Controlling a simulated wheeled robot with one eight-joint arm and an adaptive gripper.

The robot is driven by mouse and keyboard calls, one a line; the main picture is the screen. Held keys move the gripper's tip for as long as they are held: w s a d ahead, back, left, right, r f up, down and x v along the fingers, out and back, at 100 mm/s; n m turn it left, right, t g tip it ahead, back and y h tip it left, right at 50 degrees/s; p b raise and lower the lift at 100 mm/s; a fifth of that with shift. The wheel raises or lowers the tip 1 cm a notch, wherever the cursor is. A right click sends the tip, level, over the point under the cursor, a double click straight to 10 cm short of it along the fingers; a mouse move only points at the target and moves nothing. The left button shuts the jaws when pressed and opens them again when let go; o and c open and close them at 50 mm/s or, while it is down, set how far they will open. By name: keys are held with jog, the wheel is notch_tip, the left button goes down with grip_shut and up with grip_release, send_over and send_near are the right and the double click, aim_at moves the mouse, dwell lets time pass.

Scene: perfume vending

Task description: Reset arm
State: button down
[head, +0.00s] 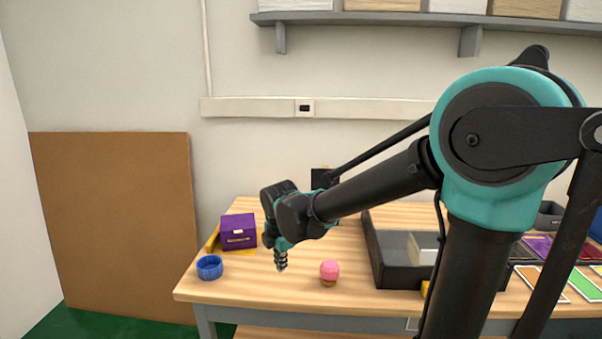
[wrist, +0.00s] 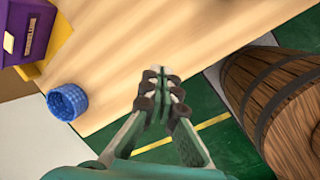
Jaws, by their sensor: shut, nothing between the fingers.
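My arm reaches out over the left part of the wooden table. My gripper (head: 282,266) points down above the table, between a purple box and a pink-topped item. In the wrist view my gripper (wrist: 163,73) has its fingertips together with nothing between them. It touches no object that I can see. My upper arm hides part of the table and the things behind it.
A purple box (head: 238,232), a blue round container (head: 209,267) and a pink-topped item (head: 329,273) stand on the table (head: 240,286). A dark tray (head: 386,272) lies to the right. A wooden barrel (wrist: 262,90) stands on the floor beside the table.

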jog(key=d+m, duration=0.2)
jog(key=d, duration=0.1)
jog(key=s+d+f+m, duration=0.1)
jog(key=d+m, duration=0.1)
jog(key=d, duration=0.1)
jog(key=d+m, duration=0.2)
jog(key=d, duration=0.1)
jog(key=shift+s+f+m, duration=0.3)
jog(key=shift+s+f, duration=0.05)
jog(key=shift+f, duration=0.05)
jog(key=s+d+m, duration=0.1)
jog(key=d+m, duration=0.1)
jog(key=s+d+f+m, duration=0.1)
jog(key=d+m, duration=0.1)
jog(key=s+d+f+m, duration=0.1)
jog(key=d+m, duration=0.1)
jog(key=d, duration=0.1)
jog(key=shift+t, duration=0.3)
jog(key=s+d+f+m, duration=0.4)
jog(key=s+d+m, duration=0.3)
jog(key=m, duration=0.5)
jog(key=shift+s+d+f+m+t, duration=0.3)
jog(key=shift+s+d, duration=0.1)
jog(key=shift+d, duration=0.6)
